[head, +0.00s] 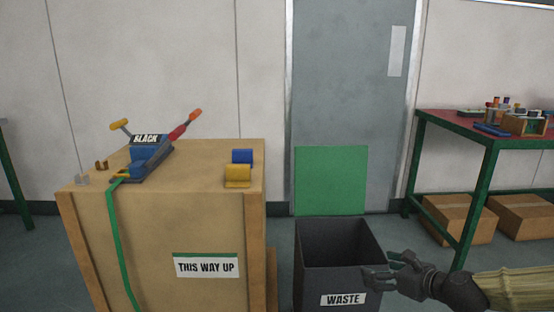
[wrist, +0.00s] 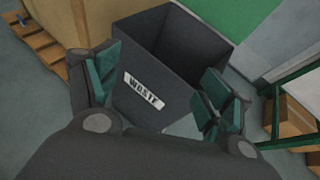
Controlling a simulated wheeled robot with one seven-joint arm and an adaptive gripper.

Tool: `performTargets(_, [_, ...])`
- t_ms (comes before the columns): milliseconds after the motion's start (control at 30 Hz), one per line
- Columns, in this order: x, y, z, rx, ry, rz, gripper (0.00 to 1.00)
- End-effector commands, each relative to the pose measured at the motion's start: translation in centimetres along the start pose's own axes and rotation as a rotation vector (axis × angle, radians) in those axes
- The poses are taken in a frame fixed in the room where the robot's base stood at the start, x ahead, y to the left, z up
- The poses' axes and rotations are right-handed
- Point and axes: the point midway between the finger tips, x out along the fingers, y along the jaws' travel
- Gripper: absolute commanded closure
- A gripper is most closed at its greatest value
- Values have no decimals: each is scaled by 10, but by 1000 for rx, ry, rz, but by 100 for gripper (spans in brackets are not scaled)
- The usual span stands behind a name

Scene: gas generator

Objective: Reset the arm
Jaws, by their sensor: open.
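My gripper (head: 392,272) is at the lower right of the head view, with my arm reaching in from the right edge. It is open and empty, and it overlaps the right front of the dark waste bin (head: 311,278) in the picture. In the wrist view the two fingers of my gripper (wrist: 158,92) are spread wide, with the WASTE label and the bin (wrist: 140,55) showing between and beyond them. I cannot tell the exact gap between the fingers and the bin.
A red-topped table (head: 450,125) stands right, with cardboard boxes (head: 460,215) beneath. A green panel (head: 331,180) is behind the bin.

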Motion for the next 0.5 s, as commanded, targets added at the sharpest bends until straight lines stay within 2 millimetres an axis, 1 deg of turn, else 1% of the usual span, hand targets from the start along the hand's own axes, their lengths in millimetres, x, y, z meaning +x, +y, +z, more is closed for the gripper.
performTargets(167, [3, 8, -20, -77, 46, 7, 20])
performTargets(333, [10, 22, -45, -180, 103, 29, 20])
performTargets(467, [16, 37, -71, -290, 162, 58, 20])
performTargets(500, [18, 42, -81, -332, 184, 70, 20])
